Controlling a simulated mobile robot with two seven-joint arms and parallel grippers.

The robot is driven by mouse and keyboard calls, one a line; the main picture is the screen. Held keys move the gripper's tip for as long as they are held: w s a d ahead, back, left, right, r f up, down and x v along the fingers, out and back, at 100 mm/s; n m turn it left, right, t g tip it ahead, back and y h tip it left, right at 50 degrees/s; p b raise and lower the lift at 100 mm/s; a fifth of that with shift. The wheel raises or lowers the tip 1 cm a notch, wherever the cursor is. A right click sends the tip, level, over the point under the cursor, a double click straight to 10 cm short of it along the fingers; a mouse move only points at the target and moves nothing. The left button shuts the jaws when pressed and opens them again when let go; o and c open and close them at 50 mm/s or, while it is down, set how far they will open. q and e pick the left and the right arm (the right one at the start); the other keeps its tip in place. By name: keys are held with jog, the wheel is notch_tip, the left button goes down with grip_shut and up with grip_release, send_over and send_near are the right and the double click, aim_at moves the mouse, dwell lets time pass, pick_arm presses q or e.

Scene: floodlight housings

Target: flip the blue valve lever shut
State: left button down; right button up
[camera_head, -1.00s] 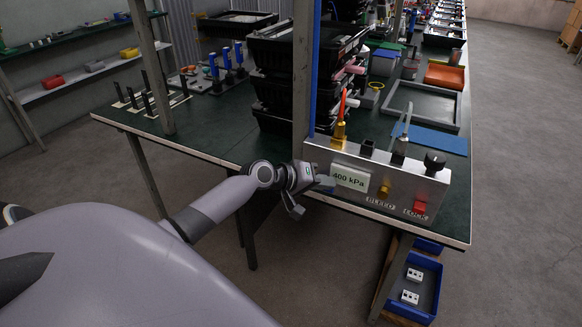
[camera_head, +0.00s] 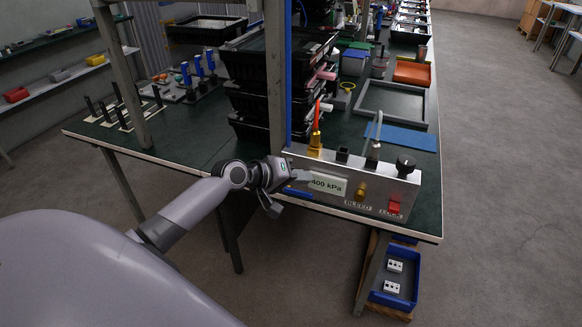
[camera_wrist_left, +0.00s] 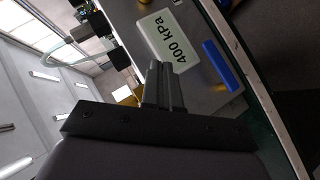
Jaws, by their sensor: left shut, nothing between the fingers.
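The blue valve lever (camera_head: 298,193) is a short bar lying roughly along the front of a silver panel box (camera_head: 330,192), at its lower left. In the left wrist view the lever (camera_wrist_left: 222,66) lies beside the white "400 kPa" label (camera_wrist_left: 167,40). My left gripper (camera_head: 304,177) is shut and empty, with its fingers at the left end of the box front, just above the lever in the head view. In the left wrist view the gripper fingers (camera_wrist_left: 163,82) appear apart from the lever. My right gripper is not in view.
The box also carries a red-tipped brass fitting (camera_head: 315,140), a black knob (camera_head: 405,166), a brass knob (camera_head: 361,190) and a red button (camera_head: 393,207). A grey upright post (camera_head: 276,80) and stacked black crates (camera_head: 250,100) stand behind my gripper. A blue bin (camera_head: 405,285) sits below the table.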

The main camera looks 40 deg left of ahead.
pick_arm(q)
jog(key=s+d+r, duration=0.1)
jog(key=s+r, duration=0.3)
jog(key=r, duration=0.1)
jog(key=shift+s, duration=0.4)
jog(key=s+d+f+m+y, duration=0.1)
jog(key=s+d+f+m, duration=0.2)
jog(key=s+f, duration=0.3)
jog(key=s+d+f+m+y, duration=0.1)
jog(key=s+d+f+m, duration=0.2)
jog(key=s+f, duration=0.4)
jog(key=s+d+f+m+g+y, duration=0.1)
jog(key=s+d+f+m, duration=0.2)
jog(key=s+d+f, duration=0.2)
jog(key=s+f, duration=0.1)
jog(key=s, duration=0.2)
jog(key=shift+s+d+f+m, duration=0.25)
jog(key=shift+s+f+m, duration=0.05)
jog(key=shift+f, duration=0.1)
dwell(0.7)
